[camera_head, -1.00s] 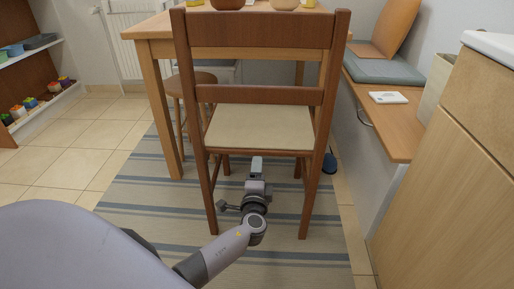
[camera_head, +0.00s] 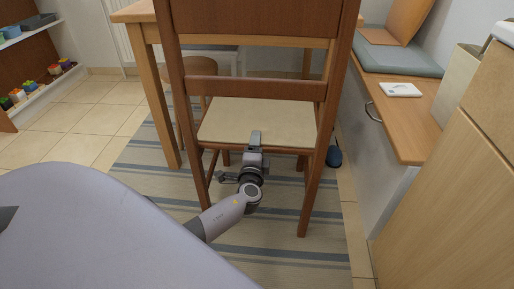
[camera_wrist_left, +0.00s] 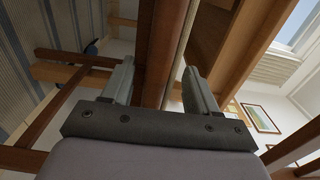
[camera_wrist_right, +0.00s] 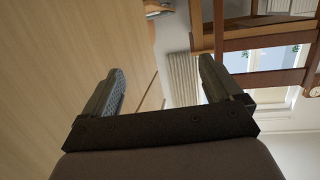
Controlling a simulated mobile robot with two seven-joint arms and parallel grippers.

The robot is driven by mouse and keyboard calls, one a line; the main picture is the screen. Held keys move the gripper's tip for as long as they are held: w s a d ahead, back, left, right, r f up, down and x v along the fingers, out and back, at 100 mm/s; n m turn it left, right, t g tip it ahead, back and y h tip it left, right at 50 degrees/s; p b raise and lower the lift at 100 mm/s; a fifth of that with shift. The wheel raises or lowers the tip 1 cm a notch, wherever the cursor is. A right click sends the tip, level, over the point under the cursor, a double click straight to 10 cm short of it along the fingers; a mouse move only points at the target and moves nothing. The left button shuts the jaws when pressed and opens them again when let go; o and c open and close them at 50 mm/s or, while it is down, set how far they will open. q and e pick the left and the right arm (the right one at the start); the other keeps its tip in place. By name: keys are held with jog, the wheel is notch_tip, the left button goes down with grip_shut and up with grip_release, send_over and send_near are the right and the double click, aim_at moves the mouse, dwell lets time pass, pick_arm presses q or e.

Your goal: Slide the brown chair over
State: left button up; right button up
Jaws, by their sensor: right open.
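The brown chair (camera_head: 258,82) stands in front of me with its back towards me. Its beige seat (camera_head: 258,118) shows through the gap in the backrest. My left gripper (camera_head: 255,141) is at the near edge of the seat, below the backrest, with one finger showing over the seat top. In the left wrist view its fingers (camera_wrist_left: 158,80) are open, with a brown chair rail and the seat edge between them; contact cannot be told. My right gripper (camera_wrist_right: 158,78) is open and empty in the right wrist view. It is outside the head view.
A wooden table (camera_head: 144,62) stands behind the chair, with a stool (camera_head: 191,83) under it. A bench (camera_head: 421,132) and a wood cabinet (camera_head: 452,190) line the right side. A striped rug (camera_head: 150,205) lies under the chair. Tiles (camera_head: 92,118) at left are clear.

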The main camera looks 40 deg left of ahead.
pick_arm(q)
jog(key=c, duration=1)
jog(key=shift+r, duration=0.1)
dwell(0.6)
